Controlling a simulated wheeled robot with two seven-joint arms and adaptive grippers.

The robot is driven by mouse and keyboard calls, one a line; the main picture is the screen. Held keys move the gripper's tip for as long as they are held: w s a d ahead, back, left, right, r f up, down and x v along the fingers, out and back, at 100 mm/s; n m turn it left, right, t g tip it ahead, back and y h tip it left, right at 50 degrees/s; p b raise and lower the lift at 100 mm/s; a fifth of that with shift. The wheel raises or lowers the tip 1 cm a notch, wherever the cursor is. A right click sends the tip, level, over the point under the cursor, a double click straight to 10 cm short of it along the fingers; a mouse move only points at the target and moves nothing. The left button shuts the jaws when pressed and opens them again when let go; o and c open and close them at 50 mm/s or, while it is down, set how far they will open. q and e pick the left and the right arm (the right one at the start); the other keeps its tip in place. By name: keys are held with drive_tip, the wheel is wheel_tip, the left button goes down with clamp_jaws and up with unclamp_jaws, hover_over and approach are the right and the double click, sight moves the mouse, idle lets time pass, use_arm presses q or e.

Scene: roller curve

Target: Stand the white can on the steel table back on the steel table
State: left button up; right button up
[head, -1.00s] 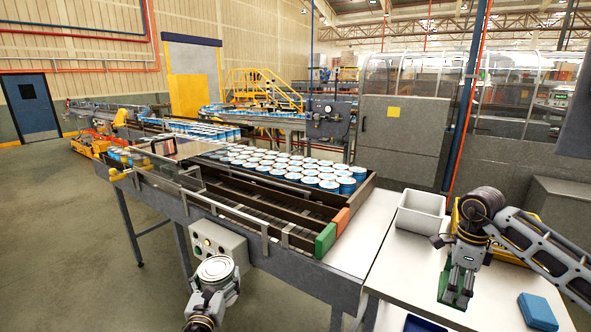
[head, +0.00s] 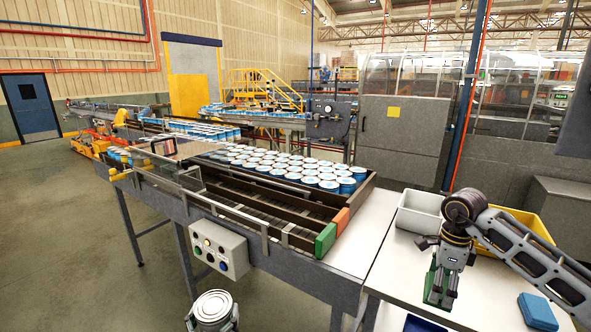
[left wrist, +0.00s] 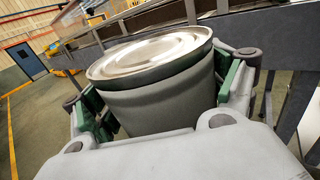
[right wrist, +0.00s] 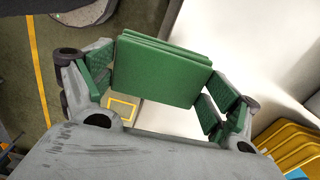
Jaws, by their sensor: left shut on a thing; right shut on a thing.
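The white can (head: 213,308) shows at the bottom of the head view, its round metal lid facing up. My left gripper (head: 212,322) is shut around its sides. In the left wrist view the can (left wrist: 155,85) looks grey-white under its silver lid, with green finger pads on both sides. Its bottom is hidden. The can is in front of the conveyor, off the tables. The pale steel table (head: 483,292) is at the right. My right gripper (head: 437,293) is over its left part, shut on a flat green block (right wrist: 160,72).
A grey-white bin (head: 418,213) and a yellow bin (head: 535,226) stand at the table's back. A control box (head: 219,249) juts from the conveyor (head: 290,262) close to the can.

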drive_tip(key=a+n, duration=0.4)
drive_tip(key=a, duration=1.9)
drive_tip(key=s+a+f+n, duration=0.3)
drive_tip(key=f+n, duration=0.5)
drive_tip(key=n, duration=0.3)
drive_tip(key=s+a+f+n, duration=0.3)
drive_tip(key=f+n, duration=0.5)
drive_tip(key=n, duration=0.3)
use_arm(q)
drive_tip(key=shift+f, duration=0.1)
drive_tip(key=shift+f+b, duration=1.4)
drive_tip(key=shift+b, duration=0.15)
use_arm(e)
drive_tip(key=w+d+f+m, duration=0.1)
drive_tip(key=d+f, duration=0.1)
drive_tip(key=d, duration=0.5)
drive_tip(key=w+d+f+m, duration=0.1)
drive_tip(key=d+f, duration=0.1)
drive_tip(key=d, duration=0.5)
drive_tip(key=shift+w+f, duration=0.15)
drive_tip(key=shift+f, duration=0.1)
drive_tip(key=shift+d, duration=0.1)
